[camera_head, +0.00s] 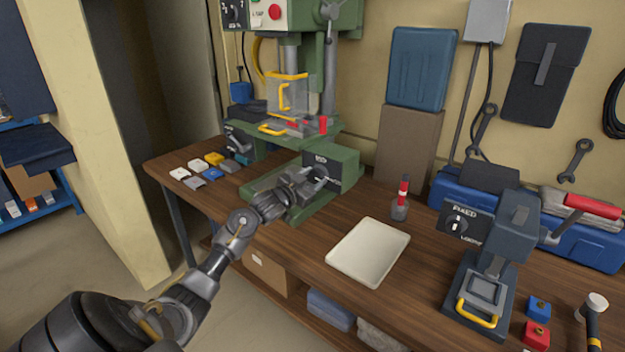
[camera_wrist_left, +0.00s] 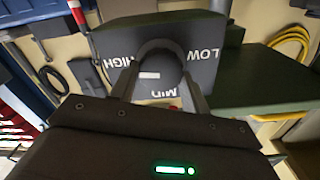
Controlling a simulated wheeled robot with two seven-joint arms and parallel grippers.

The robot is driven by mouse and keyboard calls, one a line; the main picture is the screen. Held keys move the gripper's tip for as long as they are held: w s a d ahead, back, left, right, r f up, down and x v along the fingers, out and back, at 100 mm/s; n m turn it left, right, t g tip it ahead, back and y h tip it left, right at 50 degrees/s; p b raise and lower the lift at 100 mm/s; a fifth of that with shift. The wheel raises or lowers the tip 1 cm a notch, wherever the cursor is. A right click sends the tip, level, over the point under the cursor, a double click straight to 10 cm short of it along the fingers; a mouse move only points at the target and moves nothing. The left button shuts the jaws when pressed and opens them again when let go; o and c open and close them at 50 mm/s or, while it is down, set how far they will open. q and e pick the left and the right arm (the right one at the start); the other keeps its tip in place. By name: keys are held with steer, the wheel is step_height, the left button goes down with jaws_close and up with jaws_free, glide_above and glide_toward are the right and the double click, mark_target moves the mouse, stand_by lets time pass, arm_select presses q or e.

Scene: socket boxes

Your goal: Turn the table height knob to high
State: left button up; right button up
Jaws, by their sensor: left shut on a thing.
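The green drill press (camera_head: 268,196) stands at the back left of the bench. A dark panel (camera_head: 344,164) on its base carries the table height knob. In the left wrist view the round dark knob (camera_wrist_left: 160,68) sits between the fingers of my left gripper (camera_wrist_left: 160,85), which is shut on it. The panel there appears upside down, with HIGH at left, LOW at right and a partly readable label below. The knob's white mark lies left of its middle, towards the HIGH side. In the head view my left gripper (camera_head: 312,178) covers most of the knob. My right gripper is out of view.
A white tray (camera_head: 368,252) lies on the bench in front. Another device with a FIXED/LOOSE dial (camera_head: 457,224) stands at right. Several small coloured blocks (camera_head: 213,159) lie left of the press.

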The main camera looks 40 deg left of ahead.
arm_select(q)
steer(key=shift+d+f, duration=0.1)
steer(key=shift+f, duration=0.1)
steer(key=o, duration=1)
steer(key=shift+s, duration=0.1)
steer(key=s+b, duration=0.1)
steer(key=s, duration=0.9)
steer(key=shift+s+b, duration=0.3)
steer(key=shift+s, duration=0.1)
